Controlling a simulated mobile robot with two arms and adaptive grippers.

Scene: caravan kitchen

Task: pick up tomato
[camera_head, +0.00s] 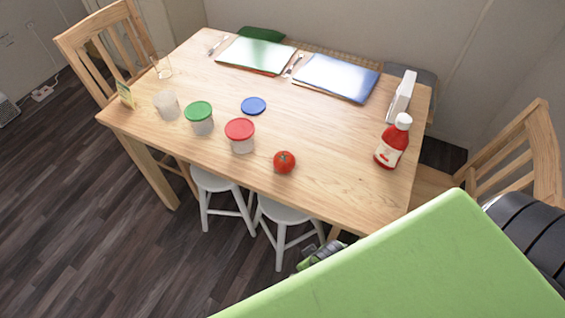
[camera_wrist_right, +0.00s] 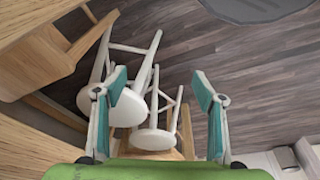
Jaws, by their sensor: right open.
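The tomato (camera_head: 284,162) is red and round with a green stem mark. It sits on the wooden table (camera_head: 330,140) close to the front edge, right of the red-lidded jar. My right gripper (camera_wrist_right: 160,82) is open and empty in the wrist view, with teal-lined fingers spread apart. Stools and floor show beyond them, and I see no tomato there. In the head view a large green panel fills the lower right, and a small grey-green part beside it is too unclear to name. My left gripper is not in view.
A red-lidded jar (camera_head: 240,136), green-lidded jar (camera_head: 200,118) and clear cup (camera_head: 166,105) stand left of the tomato. A red bottle (camera_head: 392,142) stands right. A blue lid (camera_head: 253,106) lies behind. White stools (camera_head: 282,212) stand below the front edge. The table's middle is clear.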

